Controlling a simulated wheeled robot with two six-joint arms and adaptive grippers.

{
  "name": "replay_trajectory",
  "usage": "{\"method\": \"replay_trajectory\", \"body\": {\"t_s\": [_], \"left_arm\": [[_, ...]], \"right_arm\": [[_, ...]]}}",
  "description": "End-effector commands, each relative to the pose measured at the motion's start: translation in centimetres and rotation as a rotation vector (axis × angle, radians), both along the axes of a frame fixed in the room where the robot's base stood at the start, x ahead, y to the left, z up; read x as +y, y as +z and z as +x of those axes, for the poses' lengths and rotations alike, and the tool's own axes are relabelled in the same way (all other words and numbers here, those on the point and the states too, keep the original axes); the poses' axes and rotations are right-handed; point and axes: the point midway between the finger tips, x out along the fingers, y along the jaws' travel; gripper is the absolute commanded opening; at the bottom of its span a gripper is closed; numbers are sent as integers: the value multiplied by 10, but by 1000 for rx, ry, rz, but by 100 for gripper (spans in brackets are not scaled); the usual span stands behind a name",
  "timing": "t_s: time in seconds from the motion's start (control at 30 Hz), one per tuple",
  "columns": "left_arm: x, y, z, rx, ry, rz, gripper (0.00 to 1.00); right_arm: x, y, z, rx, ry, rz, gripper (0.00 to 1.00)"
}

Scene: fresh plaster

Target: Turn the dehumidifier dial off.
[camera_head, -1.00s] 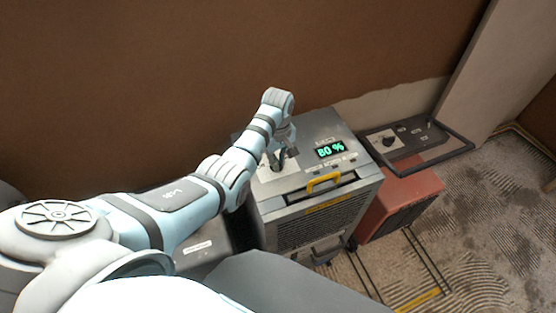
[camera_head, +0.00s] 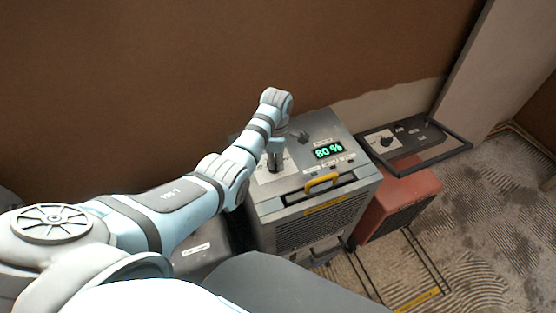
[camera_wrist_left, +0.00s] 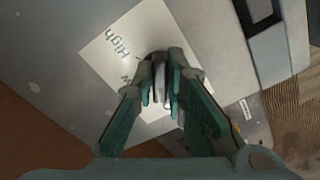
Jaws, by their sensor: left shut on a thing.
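The dehumidifier (camera_head: 330,209) is a grey box with a yellow handle and a lit display (camera_head: 328,150) reading 80 %. A white label (camera_head: 266,177) lies on the left of its top, and in the left wrist view the label (camera_wrist_left: 122,47) shows "High" and part of another word. My left gripper (camera_head: 274,166) points down over this label. In the left wrist view my left gripper (camera_wrist_left: 162,92) is shut on the dark dial (camera_wrist_left: 158,58); its fingers hide most of the dial, so I cannot read its setting. My right gripper is not in view.
A red machine (camera_head: 402,203) stands right of the dehumidifier, with a black knob (camera_head: 387,141) on its grey panel and a dark bar frame around it. A brown wall (camera_head: 150,80) rises close behind. Grooved floor (camera_head: 480,240) is open at the right.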

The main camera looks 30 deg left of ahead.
Motion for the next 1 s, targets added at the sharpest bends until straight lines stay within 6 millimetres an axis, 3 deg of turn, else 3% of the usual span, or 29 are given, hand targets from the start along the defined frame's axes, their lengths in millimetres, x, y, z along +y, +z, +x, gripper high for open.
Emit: {"method": "replay_trajectory", "body": {"t_s": [0.67,0.7,0.8,1.0], "left_arm": [[3,-2,-2,6,73,7,0],[3,-2,-2,6,72,7,17],[2,-1,-1,5,71,6,32],[0,-1,0,3,67,3,32]], "right_arm": [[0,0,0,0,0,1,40],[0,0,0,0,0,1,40],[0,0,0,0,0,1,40],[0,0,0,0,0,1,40]]}}
